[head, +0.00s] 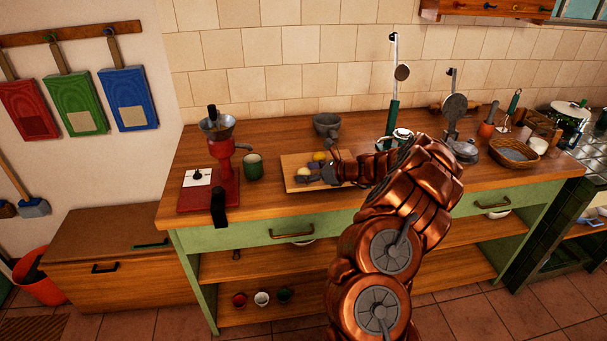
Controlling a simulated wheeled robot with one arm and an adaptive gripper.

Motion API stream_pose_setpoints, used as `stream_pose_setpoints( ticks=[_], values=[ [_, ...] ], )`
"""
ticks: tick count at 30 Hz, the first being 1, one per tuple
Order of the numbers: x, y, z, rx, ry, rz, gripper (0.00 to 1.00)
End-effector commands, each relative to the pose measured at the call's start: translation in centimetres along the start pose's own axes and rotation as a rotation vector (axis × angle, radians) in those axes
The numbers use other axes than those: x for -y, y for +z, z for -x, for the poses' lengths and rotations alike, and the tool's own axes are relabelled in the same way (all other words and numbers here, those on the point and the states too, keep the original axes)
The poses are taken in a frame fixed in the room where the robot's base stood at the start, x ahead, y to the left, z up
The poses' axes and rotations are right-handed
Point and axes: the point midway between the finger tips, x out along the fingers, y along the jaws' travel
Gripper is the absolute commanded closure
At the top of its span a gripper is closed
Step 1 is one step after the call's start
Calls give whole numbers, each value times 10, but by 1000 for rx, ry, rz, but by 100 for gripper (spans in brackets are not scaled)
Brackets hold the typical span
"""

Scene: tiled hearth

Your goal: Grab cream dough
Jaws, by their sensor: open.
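My copper arm reaches in from the lower right and hides the right part of the board.
A red grinder (222,165) and a dark green cup (253,167) stand left of the board. A grey mortar (327,125) stands behind it. A green-handled press (392,115) stands behind my arm.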

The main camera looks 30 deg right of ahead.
Motion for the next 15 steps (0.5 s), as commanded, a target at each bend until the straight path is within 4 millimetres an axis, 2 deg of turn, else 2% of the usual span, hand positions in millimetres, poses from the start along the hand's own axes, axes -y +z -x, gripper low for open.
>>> stream_pose_setpoints(
  ticks=[8, 15],
  values=[
    [0, 0, -2, 0, -1, 0, 26],
    [0, 0, -2, -1, -1, 0, 51]
  ],
)
